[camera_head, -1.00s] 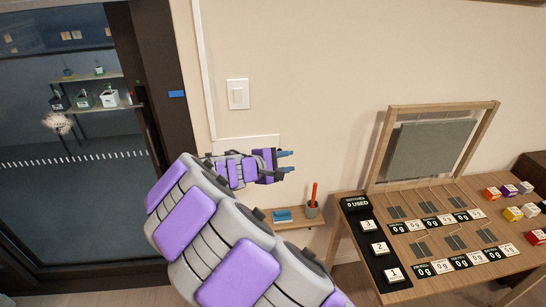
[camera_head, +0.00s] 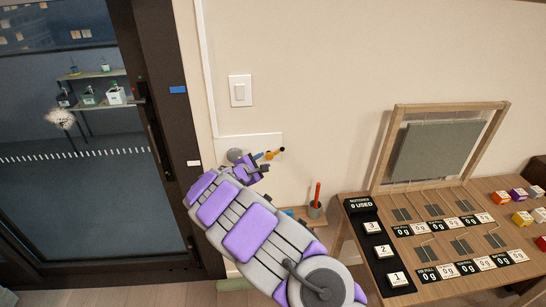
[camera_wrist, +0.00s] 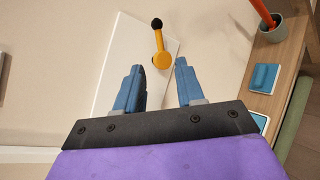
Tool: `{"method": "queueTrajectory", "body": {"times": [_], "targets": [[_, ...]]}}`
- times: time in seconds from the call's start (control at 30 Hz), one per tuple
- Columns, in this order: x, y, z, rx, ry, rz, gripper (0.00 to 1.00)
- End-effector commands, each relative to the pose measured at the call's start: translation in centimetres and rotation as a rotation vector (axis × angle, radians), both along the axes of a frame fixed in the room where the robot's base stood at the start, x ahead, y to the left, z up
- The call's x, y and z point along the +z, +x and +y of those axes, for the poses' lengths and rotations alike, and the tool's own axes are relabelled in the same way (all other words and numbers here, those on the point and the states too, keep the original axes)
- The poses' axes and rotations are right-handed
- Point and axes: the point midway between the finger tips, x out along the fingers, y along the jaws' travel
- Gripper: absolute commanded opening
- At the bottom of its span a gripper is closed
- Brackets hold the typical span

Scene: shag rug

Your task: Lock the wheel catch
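An orange lever with a black knob (camera_wrist: 159,44) sits on a white wall plate (camera_wrist: 117,60). It looks like the catch. No wheel can be made out clearly. The lever also shows in the head view (camera_head: 271,154), just past my gripper (camera_head: 259,163). In the wrist view my gripper (camera_wrist: 159,66) is open, with its two blue fingers apart and nothing between them. The lever's lower end appears just beyond the gap between the fingertips. I cannot tell whether a finger touches it. My arm hides part of the plate in the head view.
A wooden shelf (camera_wrist: 276,90) below the plate holds a grey cup (camera_head: 314,210) with a red stick and a blue block (camera_wrist: 263,77). A light switch (camera_head: 240,91) is above. A table (camera_head: 350,262) stands right; a dark-framed glass door (camera_head: 100,200) is left.

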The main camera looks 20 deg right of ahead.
Motion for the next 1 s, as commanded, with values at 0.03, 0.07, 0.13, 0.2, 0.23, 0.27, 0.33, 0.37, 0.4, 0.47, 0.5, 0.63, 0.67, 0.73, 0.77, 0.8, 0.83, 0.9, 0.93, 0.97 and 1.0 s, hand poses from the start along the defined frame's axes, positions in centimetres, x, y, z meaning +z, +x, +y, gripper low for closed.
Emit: {"method": "queueTrajectory", "body": {"times": [0.03, 0.07, 0.13, 0.2, 0.23, 0.27, 0.33, 0.37, 0.4, 0.47, 0.5, 0.63, 0.67, 0.73, 0.77, 0.8, 0.83, 0.9, 0.93, 0.97, 1.0], "targets": [[-0.6, 0.5, -0.9, -0.003, 0.003, 0.002, 0.38], [-0.8, 0.8, -1.3, -0.004, 0.003, 0.0, 0.38], [-1.1, 1.8, -2.2, -0.003, 0.004, -0.001, 0.38], [-1.3, 2.5, -3.2, -0.004, 0.0, -0.002, 0.38], [-1.5, 2.8, -3.6, -0.004, 0.001, -0.002, 0.38], [-1.7, 3.2, -4.0, -0.003, 0.002, 0.0, 0.38], [-2.0, 3.9, -4.9, -0.003, 0.002, -0.001, 0.38], [-2.1, 4.2, -5.2, -0.003, 0.0, -0.001, 0.38], [-2.2, 4.5, -5.6, -0.001, 0.001, -0.002, 0.38], [-2.3, 4.9, -6.1, -0.001, 0.001, -0.002, 0.38], [-2.4, 5.1, -6.4, -0.001, 0.0, -0.001, 0.38], [-2.5, 5.6, -7.1, 0.0, -0.001, -0.002, 0.38], [-2.5, 5.6, -7.1, -0.001, -0.002, -0.001, 0.38], [-2.6, 5.7, -7.3, -0.001, -0.002, -0.001, 0.38], [-2.5, 5.7, -7.3, 0.0, -0.002, -0.002, 0.38], [-2.5, 5.7, -7.3, 0.0, -0.002, -0.002, 0.38], [-2.5, 5.7, -7.3, 0.0, -0.002, -0.002, 0.38], [-2.5, 5.7, -7.3, 0.0, -0.002, -0.002, 0.38], [-2.5, 5.7, -7.3, 0.0, -0.002, -0.002, 0.38], [-2.5, 5.7, -7.3, 0.0, -0.002, -0.002, 0.38], [-2.5, 5.7, -7.3, -0.001, -0.002, -0.001, 0.35]]}}
